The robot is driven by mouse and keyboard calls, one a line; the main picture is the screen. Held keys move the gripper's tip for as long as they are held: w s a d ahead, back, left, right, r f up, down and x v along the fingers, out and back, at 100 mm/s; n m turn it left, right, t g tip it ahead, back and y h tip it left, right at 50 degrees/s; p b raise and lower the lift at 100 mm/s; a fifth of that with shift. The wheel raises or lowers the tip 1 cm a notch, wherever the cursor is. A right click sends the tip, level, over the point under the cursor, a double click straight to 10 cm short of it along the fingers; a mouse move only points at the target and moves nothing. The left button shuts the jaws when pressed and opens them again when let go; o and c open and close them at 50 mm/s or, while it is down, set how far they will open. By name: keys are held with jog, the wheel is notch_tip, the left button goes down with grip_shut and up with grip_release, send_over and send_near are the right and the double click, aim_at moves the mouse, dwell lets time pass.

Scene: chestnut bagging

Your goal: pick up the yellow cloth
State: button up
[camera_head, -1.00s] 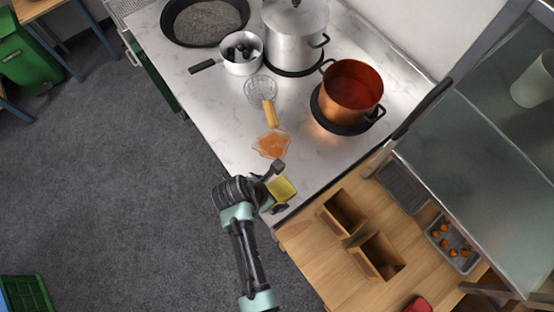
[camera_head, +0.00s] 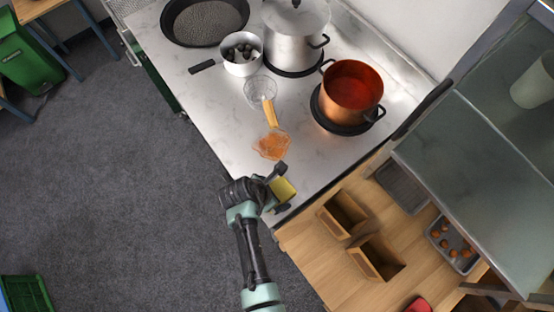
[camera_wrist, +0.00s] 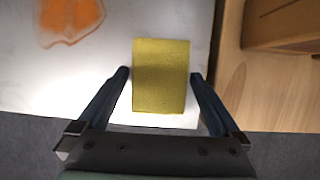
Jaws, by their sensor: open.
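The yellow cloth (camera_wrist: 161,77) is a flat rectangle on the white marbled counter, near its front corner. In the head view the cloth (camera_head: 283,190) is partly hidden by my gripper (camera_head: 281,187). In the wrist view my gripper (camera_wrist: 160,74) is open, with one finger on each side of the cloth. A narrow gap shows between each finger and the cloth's edges. The near edge of the cloth lies close to the counter's front edge. I cannot tell how high the fingers are above the counter.
An orange spill (camera_head: 271,146) lies on the counter (camera_head: 215,110) beyond the cloth, touching a wooden-handled strainer (camera_head: 269,110). A copper pot (camera_head: 351,92) stands on a burner. Right of the counter is a wooden table (camera_head: 315,262) with two open brown boxes (camera_head: 342,215).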

jog(key=c, duration=1.1)
jog(key=shift+r, duration=0.15)
notch_tip(320, 180, up, 10)
jog(key=shift+r, duration=0.1)
